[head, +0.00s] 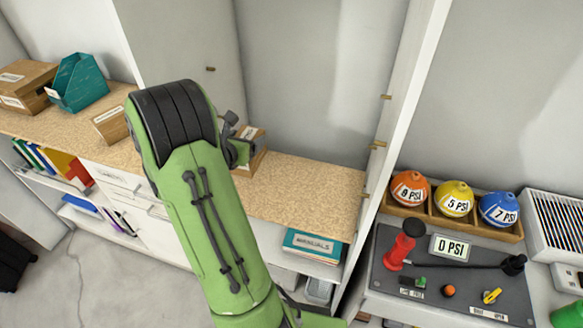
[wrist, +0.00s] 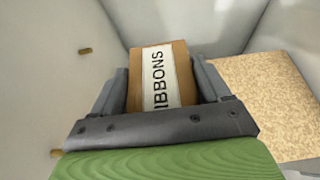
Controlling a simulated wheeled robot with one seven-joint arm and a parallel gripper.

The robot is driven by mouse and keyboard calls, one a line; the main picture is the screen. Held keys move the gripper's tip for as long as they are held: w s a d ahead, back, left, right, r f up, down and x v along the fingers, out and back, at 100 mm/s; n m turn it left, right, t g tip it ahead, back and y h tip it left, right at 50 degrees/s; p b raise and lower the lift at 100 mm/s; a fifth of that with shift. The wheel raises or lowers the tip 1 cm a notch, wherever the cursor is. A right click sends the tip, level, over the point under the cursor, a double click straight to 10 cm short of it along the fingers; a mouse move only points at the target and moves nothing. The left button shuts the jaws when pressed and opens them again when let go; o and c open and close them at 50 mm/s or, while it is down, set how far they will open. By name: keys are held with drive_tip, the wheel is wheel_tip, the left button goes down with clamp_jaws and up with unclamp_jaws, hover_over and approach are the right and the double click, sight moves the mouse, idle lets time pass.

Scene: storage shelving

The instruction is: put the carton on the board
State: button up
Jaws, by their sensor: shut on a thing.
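The carton (wrist: 176,72) is a brown cardboard box with a white label, on which "IBBONS" can be read. My gripper (wrist: 160,85) is shut on it, one finger at each side. In the head view the carton (head: 258,160) is partly hidden behind my green arm and my gripper (head: 240,150). The board (head: 305,195) is the tan speckled top inside the open white shelving. It also shows at the right in the wrist view (wrist: 265,105). The carton appears over or at the board's left part; I cannot tell whether it touches.
A small labelled box (head: 110,125), a teal holder (head: 78,82) and a larger brown box (head: 28,84) stand on the left top. A white upright panel (head: 405,100) bounds the board's right side. The board's right part is clear. Manuals (head: 312,244) lie below.

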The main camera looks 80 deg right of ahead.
drive_tip(key=shift+d+f, duration=0.1)
drive_tip(key=shift+d, duration=0.2)
drive_tip(key=f+b, duration=0.1)
drive_tip(key=f, duration=0.2)
drive_tip(key=f+b, duration=0.2)
drive_tip(key=f, duration=0.1)
drive_tip(key=f+b, duration=0.2)
drive_tip(key=f, duration=0.1)
drive_tip(key=shift+a+f, duration=0.35)
drive_tip(key=shift+r, duration=0.15)
drive_tip(key=o, duration=1.1)
